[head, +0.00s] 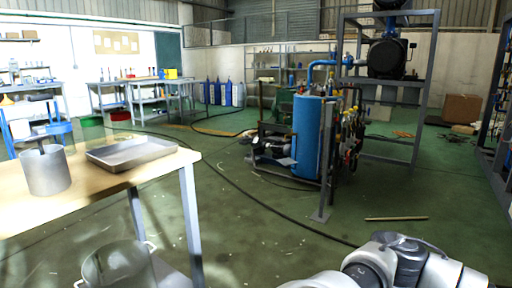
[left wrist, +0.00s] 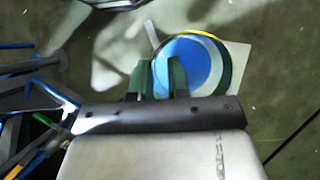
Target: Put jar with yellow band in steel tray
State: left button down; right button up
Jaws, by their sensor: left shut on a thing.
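The steel tray (head: 131,152) is a shallow grey rectangular tray lying on the wooden table at the left of the head view. It looks empty. In the left wrist view, my left gripper (left wrist: 161,78) has two dark green fingers, shut on a round container with a blue face (left wrist: 188,65) and a yellow arc along its upper edge. I take this for the jar with yellow band. The fingers cover part of its left side. Its far side is hidden. Neither the left gripper nor this jar can be made out in the head view. My right gripper does not show.
A metal cylinder (head: 46,171) stands on the table (head: 62,208), left of the tray. A see-through grey container (head: 118,268) shows at the bottom left. A blue tank (head: 308,138) and a metal rack stand farther back. Green floor lies open right of the table.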

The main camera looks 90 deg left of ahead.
aim_at(133, 155)
jog(key=u, duration=2.05)
jog(key=i+u, duration=0.15)
jog(key=u, duration=0.25)
jog(key=i+l+u, duration=0.1)
jog(key=u, duration=0.3)
jog(key=i+l+u, duration=0.1)
jog(key=u, duration=0.3)
jog(key=i+l+u, duration=0.1)
jog(key=l+u, duration=0.15)
jog(key=u, duration=0.15)
